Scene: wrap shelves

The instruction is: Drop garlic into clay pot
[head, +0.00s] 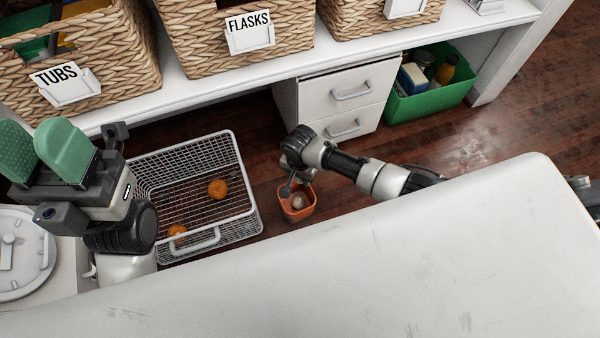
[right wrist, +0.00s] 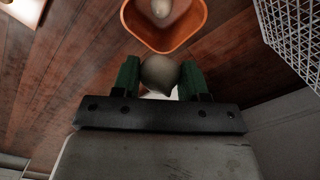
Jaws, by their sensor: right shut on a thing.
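The orange clay pot (head: 309,211) stands on the floor, to the right of the wire basket. A pale garlic bulb (head: 297,202) shows inside it. The right wrist view also shows the pot (right wrist: 190,38) with that bulb (right wrist: 158,9) in it. My right gripper (right wrist: 160,78) is shut on another pale bulb, a garlic (right wrist: 160,72), held between its green fingers and apart from the pot in that view. In the head view my right gripper (head: 287,185) is at the pot's upper left, and its held garlic cannot be made out. My left gripper (head: 40,148) is open and empty at the left.
A wire basket (head: 247,222) with orange round things stands left of the pot. A white drawer unit (head: 318,98) and a green bin (head: 430,105) are behind. A white surface (head: 400,270) fills the front. Woven baskets (head: 190,40) line the shelf.

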